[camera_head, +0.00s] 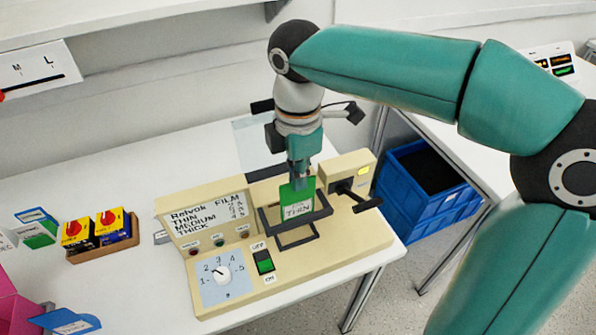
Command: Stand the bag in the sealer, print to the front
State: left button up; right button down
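The green bag (297,204) stands upright in the sealer (345,236), inside its dark frame. Its white label, reading "THIN", faces the front. My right gripper (298,178) comes down from above, and its fingers are closed on the bag's top edge. The sealer is a beige machine with a film chart, a numbered dial (222,273), a green rocker switch (264,262) and small coloured lamps. How the bag's bottom edge rests is partly hidden by the frame. My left gripper is not in view.
A tray (100,252) with yellow-and-blue red-knobbed boxes stands left of the sealer, near other green-and-white packets (36,228). A pink object (15,308) is at the lower left. A blue crate (425,180) stands right of the table. Bare table lies behind the tray.

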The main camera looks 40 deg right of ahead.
aim_at(298, 196)
jog(key=shift+f+b, duration=2.3)
jog(key=shift+f, duration=1.1)
jog(key=c, duration=1.2)
grip_release()
jog(key=shift+c, duration=0.2)
notch_tip(298, 196, up, 8)
jog(key=p, duration=0.7)
jog(key=shift+p, duration=0.3)
jog(key=shift+r, duration=0.1)
